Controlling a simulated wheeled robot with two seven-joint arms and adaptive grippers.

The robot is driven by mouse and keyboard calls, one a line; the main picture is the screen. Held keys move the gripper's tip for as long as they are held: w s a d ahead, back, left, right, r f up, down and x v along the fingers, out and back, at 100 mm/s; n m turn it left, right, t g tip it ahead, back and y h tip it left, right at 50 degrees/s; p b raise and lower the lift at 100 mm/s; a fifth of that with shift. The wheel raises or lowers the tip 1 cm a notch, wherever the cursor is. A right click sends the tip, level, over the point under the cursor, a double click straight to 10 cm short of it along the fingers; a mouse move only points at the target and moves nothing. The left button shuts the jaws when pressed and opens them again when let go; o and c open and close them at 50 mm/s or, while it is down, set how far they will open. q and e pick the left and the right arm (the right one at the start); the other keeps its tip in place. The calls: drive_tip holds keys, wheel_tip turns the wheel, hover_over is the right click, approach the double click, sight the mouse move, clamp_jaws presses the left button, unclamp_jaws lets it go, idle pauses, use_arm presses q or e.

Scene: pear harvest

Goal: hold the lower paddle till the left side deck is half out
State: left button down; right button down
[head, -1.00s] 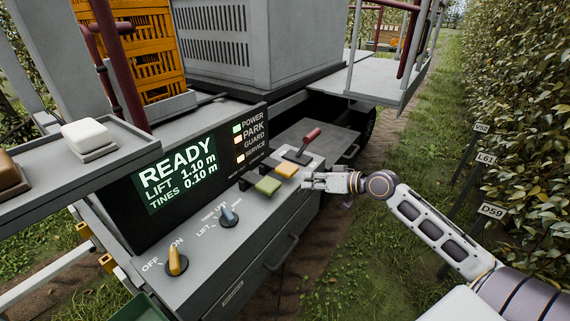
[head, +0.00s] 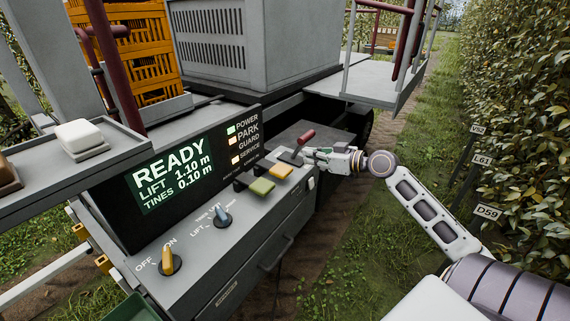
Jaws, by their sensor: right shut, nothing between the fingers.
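A green paddle (head: 262,187) and an orange paddle (head: 281,172) sit side by side on the grey console, the green one nearer me. A red-handled lever (head: 306,138) rises just behind them. My right gripper (head: 309,156) is shut and empty, beside the lever's base and past the orange paddle; I cannot tell whether it touches the lever. A grey side deck (head: 375,88) with rails extends at the upper right; another grey deck or shelf (head: 60,176) is at the left. I cannot tell which is the left side deck. My left gripper is out of view.
The display (head: 172,175) reads READY, LIFT 1.10 m, TINES 0.10 m. A blue-grey selector (head: 222,216) and a yellow OFF/ON knob (head: 170,261) stand nearer on the console. White and brown blocks rest on the left shelf. A hedge (head: 520,120) borders the right.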

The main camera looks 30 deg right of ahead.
drive_tip(key=shift+n, duration=0.3)
idle(0.4)
drive_tip(key=p, duration=0.3)
hover_over(286, 171)
drive_tip(key=shift+d+f, duration=0.1)
drive_tip(key=shift+f, duration=1)
drive_tip(key=shift+w+f, duration=0.1)
drive_tip(key=shift+f, duration=2)
